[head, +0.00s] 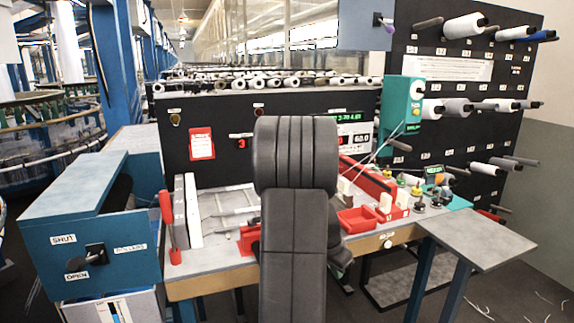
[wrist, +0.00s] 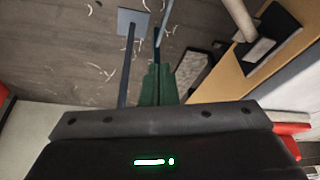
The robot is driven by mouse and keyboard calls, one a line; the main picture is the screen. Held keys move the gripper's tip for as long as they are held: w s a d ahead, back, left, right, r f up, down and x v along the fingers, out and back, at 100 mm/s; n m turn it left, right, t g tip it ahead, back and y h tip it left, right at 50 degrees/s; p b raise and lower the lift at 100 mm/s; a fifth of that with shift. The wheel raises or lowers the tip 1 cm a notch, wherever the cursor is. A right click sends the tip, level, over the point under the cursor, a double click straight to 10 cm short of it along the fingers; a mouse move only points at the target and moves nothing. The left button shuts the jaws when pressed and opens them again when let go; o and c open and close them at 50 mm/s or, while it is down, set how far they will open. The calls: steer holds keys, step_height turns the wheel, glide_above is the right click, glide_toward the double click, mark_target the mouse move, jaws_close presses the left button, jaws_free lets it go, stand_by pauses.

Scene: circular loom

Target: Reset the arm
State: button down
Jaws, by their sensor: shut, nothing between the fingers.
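My gripper (wrist: 158,70) shows in the wrist view as two dark green fingers, shut together with nothing between them. They are over the grey floor (wrist: 60,60), to the left of the workbench edge (wrist: 225,78) in that picture. In the head view my dark grey arm stands upright in the middle, in front of the workbench (head: 225,280). It hides most of my gripper there and part of the bench top.
A blue box (head: 75,225) with a lever marked shut and open stands at the left. Red trays (head: 357,219) lie on the bench. A grey side shelf (head: 478,238) juts out at the right. A black rack of spools (head: 470,130) stands behind. White scraps litter the floor.

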steer(key=shift+w+d+r+n+y+p, duration=0.2)
steer(key=shift+w+d+n+p, duration=0.35)
steer(key=shift+w+d+p, duration=0.45)
steer(key=shift+w+d+r+n+y+p, duration=0.15)
steer(key=shift+w+d+n+p, duration=0.5)
steer(key=shift+w, duration=0.6)
